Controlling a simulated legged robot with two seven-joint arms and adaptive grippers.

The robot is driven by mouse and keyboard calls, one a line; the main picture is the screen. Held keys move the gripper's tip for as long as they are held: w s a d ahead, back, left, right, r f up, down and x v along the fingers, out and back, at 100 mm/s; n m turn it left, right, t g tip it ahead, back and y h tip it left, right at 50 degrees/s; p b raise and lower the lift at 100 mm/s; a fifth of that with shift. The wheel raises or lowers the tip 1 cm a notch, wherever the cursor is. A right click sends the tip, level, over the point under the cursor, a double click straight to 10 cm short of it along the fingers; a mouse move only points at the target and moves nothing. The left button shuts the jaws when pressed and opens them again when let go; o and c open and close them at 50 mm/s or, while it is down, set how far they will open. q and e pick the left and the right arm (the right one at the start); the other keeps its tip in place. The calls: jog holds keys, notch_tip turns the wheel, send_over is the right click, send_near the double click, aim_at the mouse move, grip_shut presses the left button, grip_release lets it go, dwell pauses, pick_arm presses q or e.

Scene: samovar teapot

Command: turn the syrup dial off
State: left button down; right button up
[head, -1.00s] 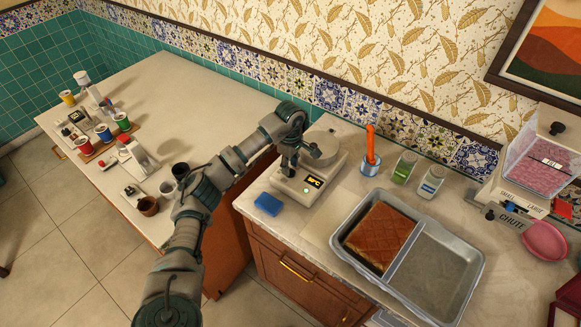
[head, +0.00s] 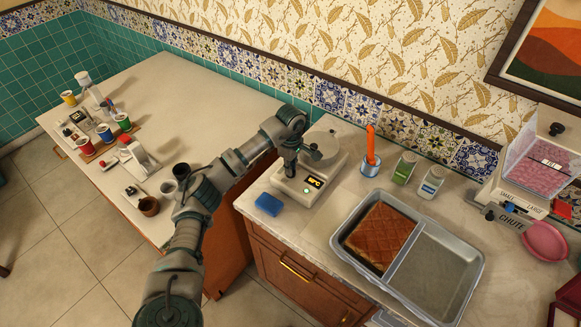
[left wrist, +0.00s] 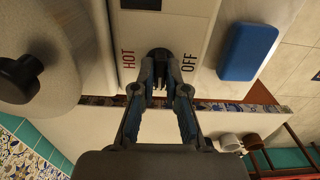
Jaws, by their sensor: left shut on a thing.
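The white syrup warmer (head: 325,178) stands on the right-hand counter, with a lit display (head: 314,183) and a small green light on its front. Its black dial (left wrist: 159,54) sits between the printed words HOT and OFF in the left wrist view. My left gripper (left wrist: 160,88) is shut on the dial, and its fingers cover part of it. In the head view the left gripper (head: 290,170) reaches down to the warmer's left side and hides the dial. The dial's pointer cannot be made out. My right gripper is not in view.
A round lidded pot (head: 321,149) sits on the warmer; its black knob (left wrist: 20,78) shows close by. A blue sponge (head: 268,204) lies left of the warmer. An orange-handled utensil in a blue holder (head: 370,166), shaker jars and a baking tray (head: 452,256) stand to the right.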

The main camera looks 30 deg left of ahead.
pick_arm(q)
jog(key=n+p, duration=0.1)
jog(key=n, duration=0.1)
jog(key=n+p, duration=0.1)
jog(key=n, duration=0.1)
jog(key=n+p, duration=0.2)
jog(key=n, duration=0.1)
jog(key=shift+w+r, duration=0.1)
jog(key=shift+r, duration=0.15)
jog(key=n+p, duration=0.4)
jog(key=n, duration=0.4)
jog(key=shift+n, duration=0.3)
jog(key=shift+w+n+p, duration=0.1)
jog(key=shift+n+p, duration=0.35)
jog(key=shift+n, duration=0.45)
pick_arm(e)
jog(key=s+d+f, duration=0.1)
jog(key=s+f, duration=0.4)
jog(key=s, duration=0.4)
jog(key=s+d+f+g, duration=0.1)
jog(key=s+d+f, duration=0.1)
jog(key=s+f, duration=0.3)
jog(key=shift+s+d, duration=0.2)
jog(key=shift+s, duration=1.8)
pick_arm(q)
jog(key=c, duration=1.4)
grip_release()
jog(key=shift+o, duration=1)
jog(key=shift+f, duration=0.2)
